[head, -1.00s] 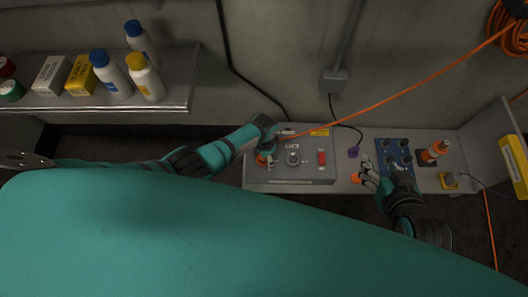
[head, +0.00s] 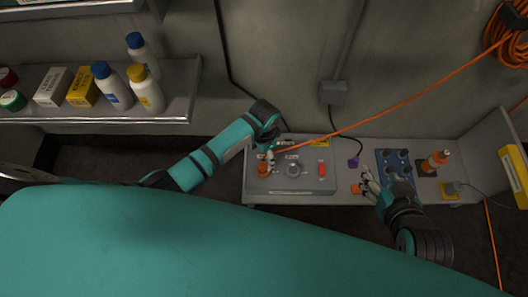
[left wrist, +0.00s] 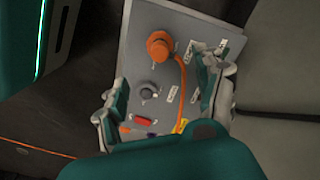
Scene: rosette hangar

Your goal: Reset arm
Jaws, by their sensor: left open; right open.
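My left gripper (head: 268,152) is open above the left end of a grey control box (head: 305,186). An orange round plug (head: 263,170) with an orange cable sits on the box just below the gripper. In the left wrist view the open fingers (left wrist: 163,78) spread over the box, and the orange plug (left wrist: 159,45) stands beyond them with nothing gripping it. My right gripper (head: 371,186) is open over the bench, beside a small orange object (head: 356,189) and in front of a blue panel; whether it touches either cannot be told.
The box carries a grey knob (head: 293,170) and a red switch (head: 322,170). The orange cable (head: 400,101) crosses to a wall coil. A shelf (head: 170,105) with bottles is at left.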

